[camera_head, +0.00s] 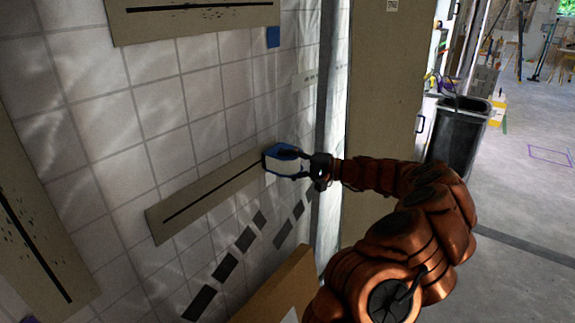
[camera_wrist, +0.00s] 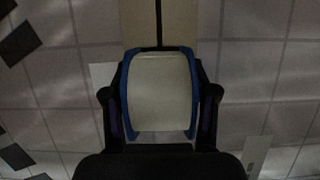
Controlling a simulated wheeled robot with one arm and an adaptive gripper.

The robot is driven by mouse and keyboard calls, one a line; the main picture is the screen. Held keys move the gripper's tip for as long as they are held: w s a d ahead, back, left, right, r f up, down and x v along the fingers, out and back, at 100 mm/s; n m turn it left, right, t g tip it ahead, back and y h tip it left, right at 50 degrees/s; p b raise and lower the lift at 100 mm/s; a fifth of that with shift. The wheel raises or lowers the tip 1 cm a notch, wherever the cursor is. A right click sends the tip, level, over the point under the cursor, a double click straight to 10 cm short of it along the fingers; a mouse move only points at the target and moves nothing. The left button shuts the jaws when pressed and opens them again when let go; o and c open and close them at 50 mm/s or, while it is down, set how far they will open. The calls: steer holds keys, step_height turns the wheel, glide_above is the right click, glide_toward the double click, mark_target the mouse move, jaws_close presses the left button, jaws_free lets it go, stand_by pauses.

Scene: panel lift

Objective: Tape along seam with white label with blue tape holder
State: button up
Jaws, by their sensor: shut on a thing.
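My gripper (camera_head: 309,165) is shut on the blue tape holder (camera_head: 270,159), which has a pale, whitish face between its blue sides. In the wrist view the holder (camera_wrist: 160,92) sits between the two dark fingers of my gripper (camera_wrist: 160,110). The holder is at the right end of a beige strip (camera_head: 185,216) with a dark seam line (camera_head: 210,189) on the tiled wall. In the wrist view the seam (camera_wrist: 158,22) runs straight up from the holder. A small white label (camera_wrist: 103,75) shows partly behind the left finger. I cannot tell whether the holder touches the wall.
Other beige panels with dark lines are at the top (camera_head: 195,20) and lower left (camera_head: 30,220). A blue square (camera_head: 273,37) and several dark patches (camera_head: 226,267) are on the wall. A cardboard-coloured box (camera_head: 280,290) stands below. A black bin (camera_head: 460,130) stands right, with open floor beyond.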

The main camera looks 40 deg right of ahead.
steer(key=shift+a, duration=0.1)
